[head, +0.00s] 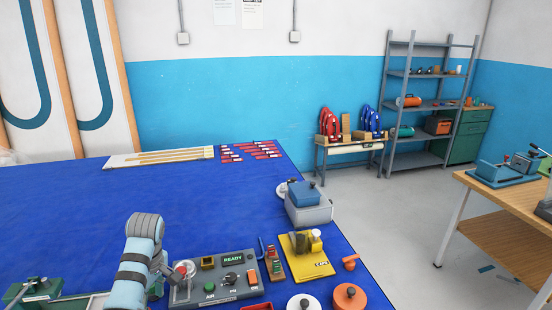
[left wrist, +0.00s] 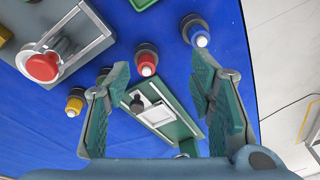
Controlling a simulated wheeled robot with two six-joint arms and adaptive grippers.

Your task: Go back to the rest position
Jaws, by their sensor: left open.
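My left gripper (left wrist: 163,78) is open in the left wrist view, its two green fingers spread with nothing between the tips. Beyond them, a green fixture (left wrist: 188,132) with a light plate lies on the blue table surface. In the head view my left arm reaches up at the lower left; its gripper is mostly hidden behind the arm, beside a grey control box (head: 212,291) with a READY display. A red button (left wrist: 42,67) on a grey box shows in the left wrist view. My right gripper is in neither view.
Red-, blue- and yellow-capped fittings (left wrist: 146,63) stand near the fingers. A yellow plate (head: 306,262), a grey box with a blue top (head: 308,205) and orange and white round parts (head: 349,297) crowd the right edge. The table's middle (head: 80,210) is clear.

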